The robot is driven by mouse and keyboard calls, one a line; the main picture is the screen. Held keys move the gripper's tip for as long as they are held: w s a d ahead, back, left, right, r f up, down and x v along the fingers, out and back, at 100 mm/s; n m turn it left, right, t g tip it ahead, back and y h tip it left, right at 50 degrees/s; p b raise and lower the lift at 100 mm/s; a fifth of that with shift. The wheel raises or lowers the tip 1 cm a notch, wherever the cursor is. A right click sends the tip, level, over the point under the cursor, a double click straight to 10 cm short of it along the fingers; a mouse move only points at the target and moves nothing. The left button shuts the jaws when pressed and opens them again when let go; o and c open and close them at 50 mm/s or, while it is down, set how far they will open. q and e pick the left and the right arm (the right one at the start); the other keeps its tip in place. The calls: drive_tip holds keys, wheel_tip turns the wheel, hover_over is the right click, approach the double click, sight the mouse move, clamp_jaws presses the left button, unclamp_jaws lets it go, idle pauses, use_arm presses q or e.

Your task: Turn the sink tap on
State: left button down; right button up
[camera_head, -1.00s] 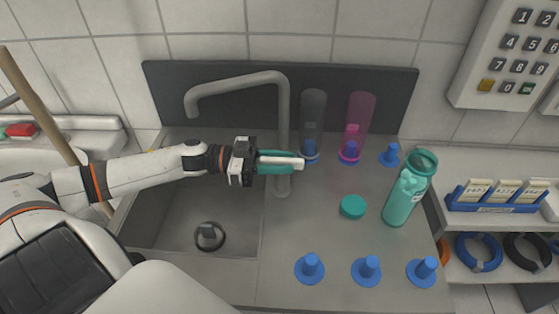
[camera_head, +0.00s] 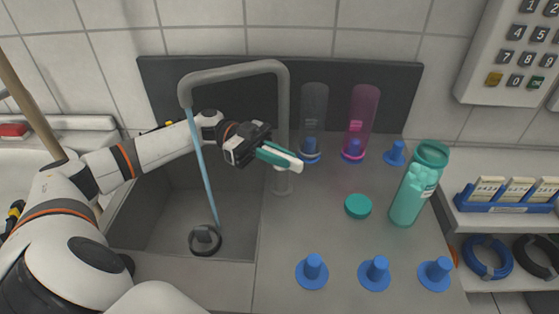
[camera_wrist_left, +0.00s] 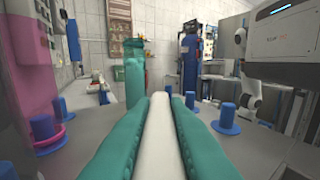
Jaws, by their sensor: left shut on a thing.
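The grey sink tap (camera_head: 283,110) rises at the sink's right edge and arches left. A thin blue stream of water (camera_head: 203,165) runs from its spout down to the round dark drain (camera_head: 205,239) in the basin. My left gripper (camera_head: 279,156) has teal fingers and is shut on the white tap lever (camera_head: 296,165), whose tip sticks out past the fingers, pointing right and slightly toward me. The left wrist view shows the white lever (camera_wrist_left: 159,140) between both teal fingers. My right gripper is not in view.
A teal bottle (camera_head: 412,190), a teal cap (camera_head: 358,206), a clear tube (camera_head: 313,115) and a pink tube (camera_head: 362,115) stand right of the tap. Several blue pegs stand on the counter, including one near the front (camera_head: 312,272). A shelf with slides (camera_head: 503,196) is at right.

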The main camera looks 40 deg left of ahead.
use_arm(q)
drive_tip(key=shift+f+m+g, duration=0.1)
drive_tip(key=shift+m+g, duration=0.4)
drive_tip(key=shift+g, duration=0.3)
drive_tip(key=shift+f, duration=0.1)
drive_tip(key=c, duration=1.4)
unclamp_jaws()
drive_tip(key=shift+a, duration=0.15)
drive_tip(key=a+b, duration=0.2)
drive_tip(key=a, duration=0.9)
drive_tip(key=shift+w+a+b, duration=0.4)
drive_tip(key=shift+w, duration=0.05)
